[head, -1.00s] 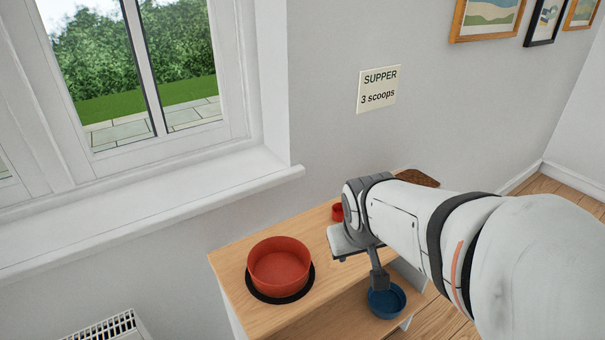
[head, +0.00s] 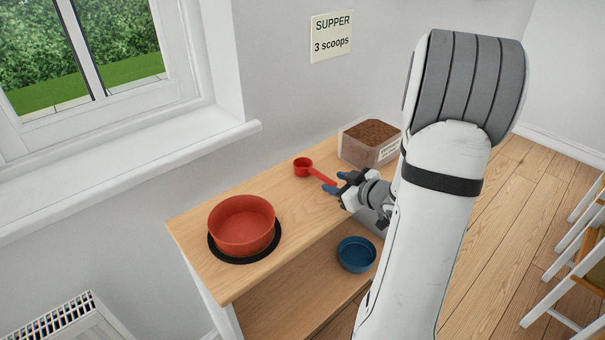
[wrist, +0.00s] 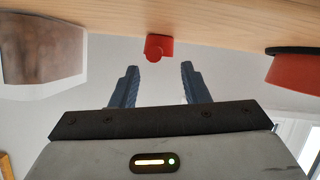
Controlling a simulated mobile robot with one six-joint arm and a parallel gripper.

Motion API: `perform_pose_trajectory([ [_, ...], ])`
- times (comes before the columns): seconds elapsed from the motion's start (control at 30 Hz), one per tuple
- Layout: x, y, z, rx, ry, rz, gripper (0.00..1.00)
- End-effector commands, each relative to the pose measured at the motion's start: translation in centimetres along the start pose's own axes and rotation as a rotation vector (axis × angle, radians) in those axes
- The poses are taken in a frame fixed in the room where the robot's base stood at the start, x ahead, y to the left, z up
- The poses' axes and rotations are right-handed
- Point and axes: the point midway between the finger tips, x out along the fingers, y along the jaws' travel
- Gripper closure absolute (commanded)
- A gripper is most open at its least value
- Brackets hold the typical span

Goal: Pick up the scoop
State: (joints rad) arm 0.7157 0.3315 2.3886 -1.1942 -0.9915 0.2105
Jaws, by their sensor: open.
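The red scoop (head: 303,167) lies on the wooden top, its cup towards the window and its handle pointing right towards my gripper. My gripper (head: 336,183) is open, with its blue fingertips close to the handle end. In the wrist view, the scoop (wrist: 158,47) shows end-on, centred just beyond the gap between the open fingers of my gripper (wrist: 159,67). Nothing is between the fingers.
A clear bin of brown kibble (head: 371,143) stands behind my gripper. A red bowl (head: 242,226) sits on a black mat at the left. A blue bowl (head: 356,254) stands on the lower shelf. A wall note (head: 331,36) reads "SUPPER 3 scoops".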

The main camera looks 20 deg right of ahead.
Motion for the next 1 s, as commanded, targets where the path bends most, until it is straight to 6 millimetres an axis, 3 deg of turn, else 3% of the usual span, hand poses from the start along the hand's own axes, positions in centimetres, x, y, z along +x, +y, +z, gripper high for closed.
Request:
perform_pose_trajectory([
  [0.53,6.5,0.4,0.4,0.0,-0.002,-0.001,0.58],
  [0.77,6.7,0.5,0.3,0.001,-0.002,0.002,0.58],
  [1.0,6.7,0.5,0.3,0.001,-0.002,0.002,0.77],
])
